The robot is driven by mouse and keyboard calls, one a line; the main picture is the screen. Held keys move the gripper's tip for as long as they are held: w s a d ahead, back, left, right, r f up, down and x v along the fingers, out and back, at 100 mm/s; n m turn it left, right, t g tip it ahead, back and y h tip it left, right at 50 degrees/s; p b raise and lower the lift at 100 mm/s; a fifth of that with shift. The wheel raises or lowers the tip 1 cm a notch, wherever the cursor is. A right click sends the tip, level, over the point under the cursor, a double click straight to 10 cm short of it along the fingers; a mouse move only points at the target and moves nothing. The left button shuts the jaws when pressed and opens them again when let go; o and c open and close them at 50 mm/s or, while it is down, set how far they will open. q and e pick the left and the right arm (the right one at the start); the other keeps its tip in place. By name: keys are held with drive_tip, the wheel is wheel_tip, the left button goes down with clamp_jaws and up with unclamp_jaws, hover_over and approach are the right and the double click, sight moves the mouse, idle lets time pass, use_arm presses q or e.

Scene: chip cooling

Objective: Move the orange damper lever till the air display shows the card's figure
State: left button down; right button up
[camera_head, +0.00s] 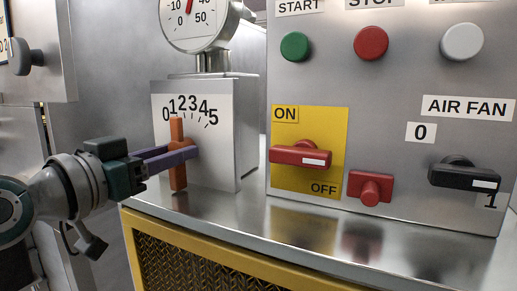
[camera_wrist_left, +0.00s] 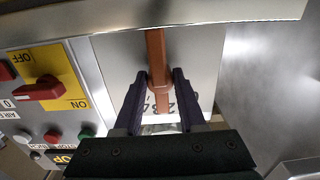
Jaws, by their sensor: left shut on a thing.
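The orange damper lever (camera_head: 176,130) stands nearly upright on a white plate numbered 0 to 5, its upper end near the 1. My left gripper (camera_head: 182,154) has its purple fingers shut on the lever's middle. In the left wrist view the lever (camera_wrist_left: 155,55) runs between the two fingers (camera_wrist_left: 160,85). My right gripper is not in view.
To the right is a panel with a green button (camera_head: 294,46), a red button (camera_head: 370,43), a white button (camera_head: 462,42), a red ON/OFF handle (camera_head: 300,155) and a black AIR FAN handle (camera_head: 464,174). The steel ledge (camera_head: 250,225) in front is bare.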

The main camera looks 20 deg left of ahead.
use_arm(q)
drive_tip(key=shift+r, duration=0.1)
drive_tip(key=c, duration=0.5)
unclamp_jaws()
drive_tip(key=s+b, duration=0.1)
drive_tip(key=s, duration=0.9)
drive_tip(key=shift+a, duration=0.4)
